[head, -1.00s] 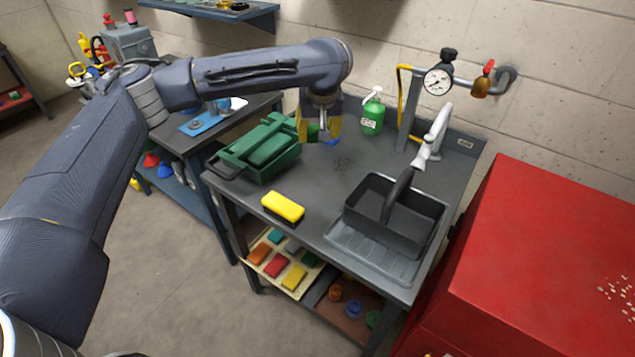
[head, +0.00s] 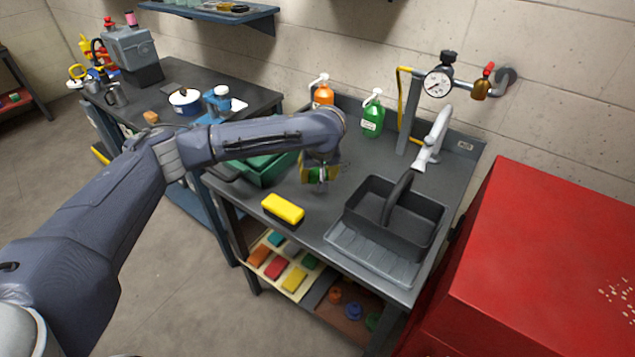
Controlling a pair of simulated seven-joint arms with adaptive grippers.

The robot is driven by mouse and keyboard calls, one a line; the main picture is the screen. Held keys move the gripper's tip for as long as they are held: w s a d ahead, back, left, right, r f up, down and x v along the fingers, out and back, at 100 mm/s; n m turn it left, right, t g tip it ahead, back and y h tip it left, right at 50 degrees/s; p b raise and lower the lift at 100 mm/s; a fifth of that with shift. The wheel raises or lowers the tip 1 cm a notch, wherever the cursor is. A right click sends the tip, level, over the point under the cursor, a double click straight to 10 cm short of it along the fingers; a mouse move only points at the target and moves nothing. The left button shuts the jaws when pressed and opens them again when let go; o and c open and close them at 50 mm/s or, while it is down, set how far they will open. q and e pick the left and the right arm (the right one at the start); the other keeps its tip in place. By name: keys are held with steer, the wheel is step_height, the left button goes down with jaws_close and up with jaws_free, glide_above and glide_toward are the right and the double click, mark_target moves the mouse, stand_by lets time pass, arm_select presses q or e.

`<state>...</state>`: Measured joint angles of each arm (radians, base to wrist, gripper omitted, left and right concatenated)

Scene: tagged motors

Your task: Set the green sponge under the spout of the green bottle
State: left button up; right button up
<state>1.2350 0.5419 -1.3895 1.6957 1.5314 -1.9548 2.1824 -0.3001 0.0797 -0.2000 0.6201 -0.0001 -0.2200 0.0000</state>
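The green bottle (head: 372,121) stands upright with a white pump spout at the back of the dark sink bench. My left gripper (head: 320,180), with yellow fingers, is low over the bench, in front of the bottle and left of the black caddy. A small green patch shows between its fingers, with a purplish bit below. I cannot tell whether this is a held green sponge. My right gripper is not in view.
An orange bottle (head: 323,94) stands left of the green one. A black caddy (head: 422,214) is at the right, a yellow sponge (head: 283,208) near the front edge, and a green toolbox (head: 262,170) at left. The tap (head: 434,138) rises at the back right.

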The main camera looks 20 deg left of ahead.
arm_select(q)
steer(key=shift+f, duration=1.75)
steer(key=shift+f, duration=0.1)
steer(key=o, duration=0.9)
steer(key=v, duration=1.1)
steer(key=shift+r, duration=0.35)
steer(key=shift+s+r, duration=0.2)
steer(key=shift+r, duration=0.05)
steer(key=shift+c, duration=0.8)
